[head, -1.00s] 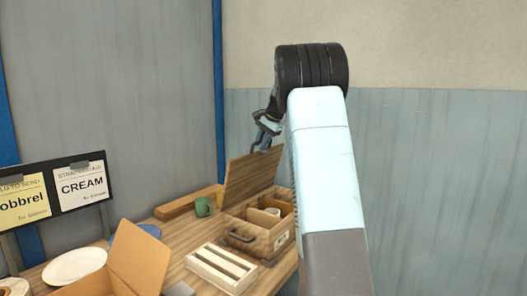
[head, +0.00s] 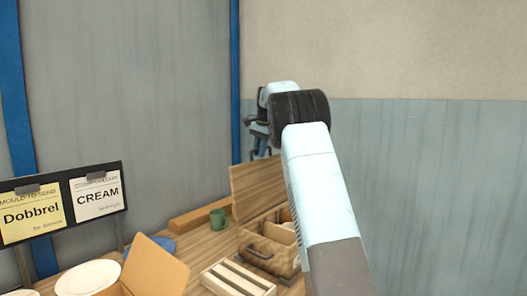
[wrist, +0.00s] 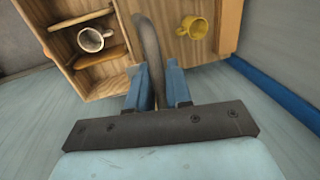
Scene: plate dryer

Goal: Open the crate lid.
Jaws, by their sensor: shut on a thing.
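The wooden crate (head: 270,264) stands on the bench with its lid (head: 256,186) raised to roughly upright at its left side. My gripper (head: 261,147) is above the lid's top edge, partly hidden by my arm. In the wrist view, my gripper's blue fingers (wrist: 158,72) are shut on a grey curved handle (wrist: 147,42). How the handle joins the lid is hard to make out. The crate's open compartments (wrist: 97,72) show at the upper left there, with a pale mug (wrist: 91,40) in one.
A green mug (head: 218,218) stands left of the lid; a yellow-looking mug (wrist: 195,27) shows in the wrist view. A slatted tray (head: 238,279), an open cardboard box (head: 155,268) and a white plate (head: 88,277) are nearer. Walls rise behind and to the right.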

